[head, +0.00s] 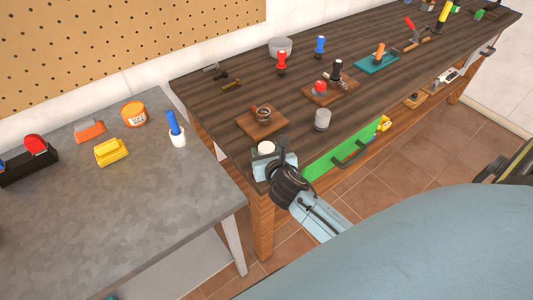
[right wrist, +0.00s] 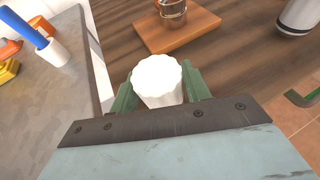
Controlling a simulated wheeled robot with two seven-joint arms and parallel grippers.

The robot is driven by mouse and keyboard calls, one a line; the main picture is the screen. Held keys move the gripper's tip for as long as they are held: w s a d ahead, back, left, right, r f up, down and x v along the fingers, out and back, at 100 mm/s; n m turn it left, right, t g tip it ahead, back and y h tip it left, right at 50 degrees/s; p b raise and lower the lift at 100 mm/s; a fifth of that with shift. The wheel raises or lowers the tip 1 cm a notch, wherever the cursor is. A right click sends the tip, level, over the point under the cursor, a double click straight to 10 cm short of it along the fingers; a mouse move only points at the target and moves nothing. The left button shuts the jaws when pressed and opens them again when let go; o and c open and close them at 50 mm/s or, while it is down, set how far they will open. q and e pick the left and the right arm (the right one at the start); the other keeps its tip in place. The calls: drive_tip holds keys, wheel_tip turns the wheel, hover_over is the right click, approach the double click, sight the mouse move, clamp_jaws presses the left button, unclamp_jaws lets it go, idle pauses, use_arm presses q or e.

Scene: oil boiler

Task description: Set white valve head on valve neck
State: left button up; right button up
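The white valve head (head: 265,148) is a small ridged white knob, seen from close by in the right wrist view (right wrist: 158,80). My right gripper (right wrist: 158,92) has its green fingers on both sides of it and is shut on it. In the head view the right gripper (head: 272,161) is near the front left corner of the dark wooden bench. The valve neck (head: 262,114) is a short metal piece standing on a square wooden board (head: 250,123). It shows in the right wrist view (right wrist: 172,10), ahead of the white head and apart from it. My left gripper is not in view.
A grey metal cylinder (head: 322,120) stands right of the board. A second board (head: 318,95) holds a red-topped fitting. A grey table (head: 130,200) at left carries a blue-handled brush (head: 177,130) and a yellow block (head: 110,152).

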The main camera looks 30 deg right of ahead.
sight(266, 144)
drive_tip(key=c, duration=0.5)
drive_tip(key=shift+c, duration=0.2)
wheel_tip(266, 144, up, 10)
drive_tip(key=p, duration=0.2)
drive_tip(key=shift+p, duration=0.3)
drive_tip(key=shift+w+d+r, duration=0.15)
drive_tip(key=shift+w+d, duration=0.1)
drive_tip(key=shift+w, duration=0.2)
drive_tip(key=w+d+r+m+h, duration=0.1)
drive_tip(key=w+d, duration=0.2)
drive_tip(key=w, duration=0.3)
drive_tip(key=w+d+m+g+h+p, duration=0.1)
drive_tip(key=w+d, duration=0.3)
drive_tip(key=w, duration=0.3)
drive_tip(key=shift+d+r+m+h, duration=0.2)
drive_tip(key=shift+r+m+h, duration=0.1)
drive_tip(key=shift+r, duration=0.1)
